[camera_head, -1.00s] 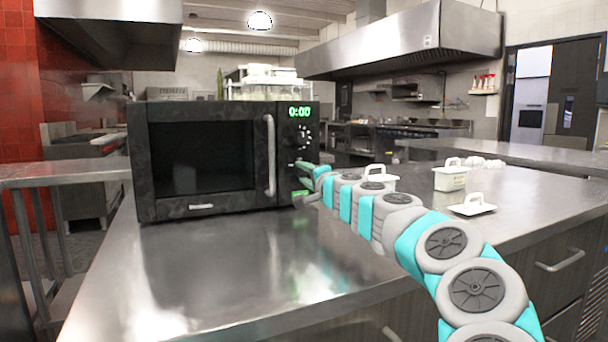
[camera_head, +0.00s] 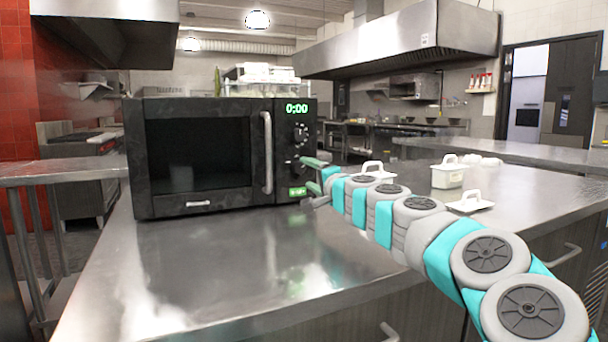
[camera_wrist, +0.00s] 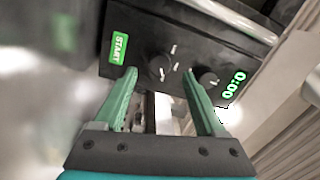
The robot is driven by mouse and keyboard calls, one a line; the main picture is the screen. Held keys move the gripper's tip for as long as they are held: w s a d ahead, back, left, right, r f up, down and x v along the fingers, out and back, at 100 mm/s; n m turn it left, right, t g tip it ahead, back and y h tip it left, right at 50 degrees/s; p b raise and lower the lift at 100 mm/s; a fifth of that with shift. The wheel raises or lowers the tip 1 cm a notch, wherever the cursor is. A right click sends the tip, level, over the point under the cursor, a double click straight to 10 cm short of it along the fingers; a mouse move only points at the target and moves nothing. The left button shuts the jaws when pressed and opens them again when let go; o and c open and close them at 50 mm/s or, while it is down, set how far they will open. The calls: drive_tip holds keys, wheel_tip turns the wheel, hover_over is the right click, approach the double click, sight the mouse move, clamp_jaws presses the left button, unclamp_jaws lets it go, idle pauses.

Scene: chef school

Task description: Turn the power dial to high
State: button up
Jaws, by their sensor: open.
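The black microwave (camera_head: 199,155) stands on the steel counter, door shut, its green display (camera_head: 297,108) reading 0:00. Its panel has an upper dial (camera_head: 301,132) and a lower dial (camera_head: 298,161) above a green START button (camera_head: 297,191). I cannot read which is the power dial. In the wrist view the panel is turned: the lower dial (camera_wrist: 160,66) lies beside START (camera_wrist: 119,48), the upper dial (camera_wrist: 208,77) beside the display (camera_wrist: 233,84). My gripper (camera_head: 311,181) is open and empty before the panel. Its fingertips (camera_wrist: 160,75) flank the lower dial in the wrist view; contact cannot be told.
White lidded containers (camera_head: 448,174) and a loose white lid (camera_head: 470,203) stand on the counter (camera_head: 230,265) right of the microwave, behind my arm. The counter in front of the microwave is bare.

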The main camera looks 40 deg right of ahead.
drive_tip(key=v, duration=0.3)
drive_tip(key=shift+s, duration=0.1)
idle(0.6)
